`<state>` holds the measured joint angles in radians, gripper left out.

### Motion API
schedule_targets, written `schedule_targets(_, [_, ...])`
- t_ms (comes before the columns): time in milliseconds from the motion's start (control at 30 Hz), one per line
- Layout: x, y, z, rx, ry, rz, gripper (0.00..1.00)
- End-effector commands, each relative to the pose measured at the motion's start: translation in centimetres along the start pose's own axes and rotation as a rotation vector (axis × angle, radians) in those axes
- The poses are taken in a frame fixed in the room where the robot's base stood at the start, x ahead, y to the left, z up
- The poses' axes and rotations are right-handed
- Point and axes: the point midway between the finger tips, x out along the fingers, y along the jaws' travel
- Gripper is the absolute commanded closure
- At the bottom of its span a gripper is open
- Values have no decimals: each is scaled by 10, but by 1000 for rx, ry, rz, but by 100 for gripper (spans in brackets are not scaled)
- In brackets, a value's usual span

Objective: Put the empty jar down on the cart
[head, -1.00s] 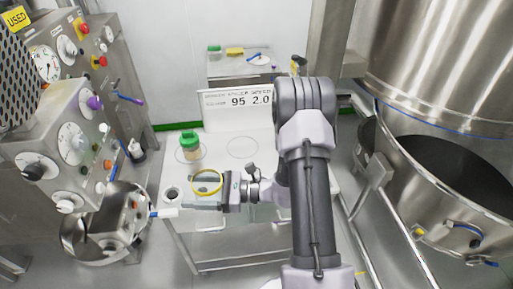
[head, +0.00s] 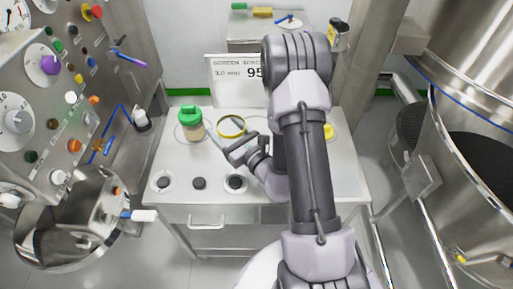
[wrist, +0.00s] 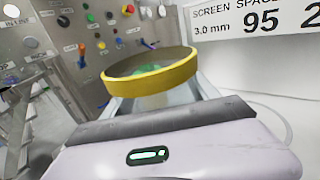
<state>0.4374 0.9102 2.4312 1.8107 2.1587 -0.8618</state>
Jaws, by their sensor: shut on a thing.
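The empty jar is clear with a yellow rim (head: 231,126); its rim also fills the middle of the wrist view (wrist: 150,80). My gripper (head: 226,140) is shut on the jar and holds it over the back part of the white cart (head: 215,205), right of a green-lidded jar (head: 190,126). The jar's mouth faces up, slightly tilted in the wrist view. Its base is hidden, so I cannot tell whether it touches the cart top.
The green-lidded jar stands in a drawn circle. A sign (head: 236,80) stands at the cart's back. Several round holes or discs (head: 199,183) line the front left. A yellow thing (head: 328,131) shows right of my arm. A control panel (head: 60,90) is left, a steel vessel (head: 480,60) right.

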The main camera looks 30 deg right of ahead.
Motion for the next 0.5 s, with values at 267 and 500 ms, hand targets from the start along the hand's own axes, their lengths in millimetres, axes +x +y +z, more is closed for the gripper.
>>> schedule_targets(267, [-51, -62, -24, 0, 4, -440, 100])
schedule_targets(500, [-59, -103, -29, -3, -6, -537, 100])
